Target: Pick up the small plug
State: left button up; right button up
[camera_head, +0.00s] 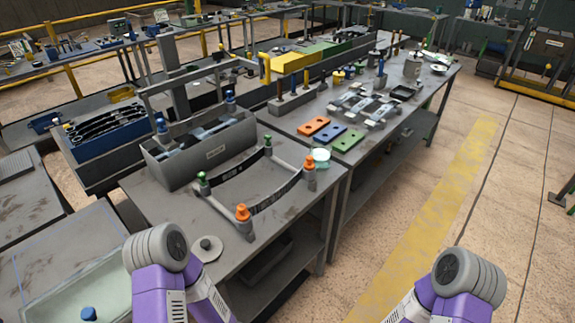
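I cannot tell for certain which thing is the small plug. A small blue plug-like piece (88,314) stands in a pale tray (62,292) at the bottom left. A grey disc with a small knob (207,248) lies on the near grey table (165,208). A curved spring rack on this table has orange-topped plugs (243,213) at the near and right corners and green-topped plugs (203,179) at the left and back corners. Only purple and grey links of my two arms show at the bottom edge; neither gripper is in view.
A grey bin (195,150) stands at the table's back left. A white round dish (321,155) sits near the right edge. A second table behind holds orange, blue and green plates (347,140) and metal parts. Open floor (420,190) lies to the right.

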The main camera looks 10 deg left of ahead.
aim_at(267, 138)
jog(key=z, duration=1.15)
jog(key=i, duration=1.9)
jog(key=u, duration=2.95)
